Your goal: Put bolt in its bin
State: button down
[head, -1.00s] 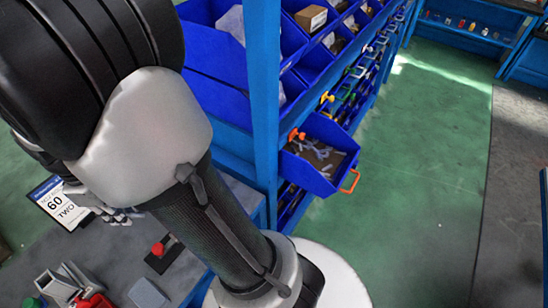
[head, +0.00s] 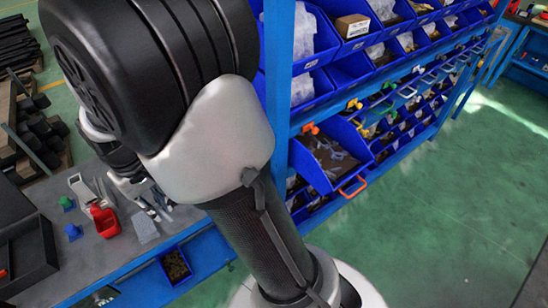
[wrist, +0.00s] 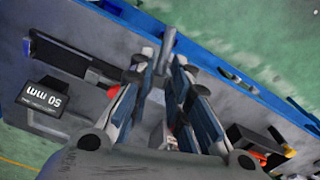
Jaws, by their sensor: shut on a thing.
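My gripper (wrist: 162,75) is shut on a slim grey piece, which looks like the bolt (wrist: 168,46), sticking out past the fingertips in the wrist view. In the head view my gripper (head: 152,206) is low over the grey workbench (head: 105,247), partly hidden by my arm; the bolt cannot be made out there. A tilted, pulled-out blue bin (head: 309,171) with an orange handle sits on the rack at the right and holds small grey and brown parts. I cannot tell which bin is the bolt's.
Red (head: 105,222) and grey items lie on the bench near my gripper. A small blue bin (head: 178,266) sits under the bench edge. Rows of blue bins fill the blue rack (head: 279,75). Green floor at right is clear.

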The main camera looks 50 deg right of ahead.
aim_at(330, 161)
jog(key=l+u, duration=0.15)
jog(key=u, duration=0.25)
jog(key=k+l+u, duration=0.1)
jog(key=u, duration=0.25)
jog(key=l+u, duration=0.1)
jog(key=u, duration=0.3)
jog(key=k+l, duration=1.25)
jog(key=l+z, duration=0.05)
jog(key=l, duration=0.05)
